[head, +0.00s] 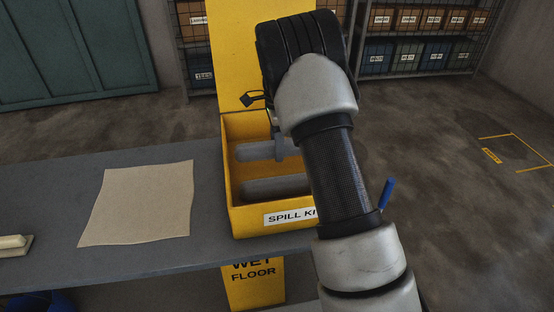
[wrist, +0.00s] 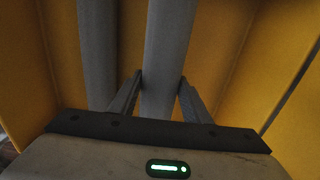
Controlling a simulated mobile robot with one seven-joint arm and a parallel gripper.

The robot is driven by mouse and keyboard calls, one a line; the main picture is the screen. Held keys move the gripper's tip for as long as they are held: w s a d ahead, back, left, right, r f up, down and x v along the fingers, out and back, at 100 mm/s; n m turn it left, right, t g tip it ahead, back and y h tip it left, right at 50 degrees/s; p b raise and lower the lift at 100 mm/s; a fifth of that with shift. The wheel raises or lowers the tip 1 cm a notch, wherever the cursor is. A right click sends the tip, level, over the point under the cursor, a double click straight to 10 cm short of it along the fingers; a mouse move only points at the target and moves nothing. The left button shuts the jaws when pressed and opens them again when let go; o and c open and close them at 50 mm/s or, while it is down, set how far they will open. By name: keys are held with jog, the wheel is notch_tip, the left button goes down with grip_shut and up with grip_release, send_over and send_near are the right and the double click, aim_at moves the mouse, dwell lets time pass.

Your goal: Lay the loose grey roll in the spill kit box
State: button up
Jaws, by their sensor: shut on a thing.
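The yellow spill kit box (head: 246,222) stands on the grey table with its lid open at the back. My gripper (head: 279,148) reaches down inside it from above. In the wrist view, my gripper (wrist: 160,82) has its two fingers closed on either side of a grey roll (wrist: 168,40). In the head view this held roll (head: 252,151) lies crosswise in the back part of the box. A second grey roll (head: 272,188) lies alongside it nearer the front, apart from my fingers. My arm hides the box's right side. I cannot tell whether the held roll touches the floor.
A beige sheet (head: 140,200) lies flat on the table (head: 60,180) left of the box. A pale block-like item (head: 14,244) is at the left edge. A yellow wet floor sign (head: 253,284) stands below the front edge. Shelves with bins (head: 420,55) are at the back.

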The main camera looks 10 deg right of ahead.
notch_tip(320, 180, down, 4)
jog(key=shift+f, duration=0.15)
jog(key=shift+f+b, duration=0.1)
jog(key=shift+b, duration=0.2)
jog(key=o, duration=1.1)
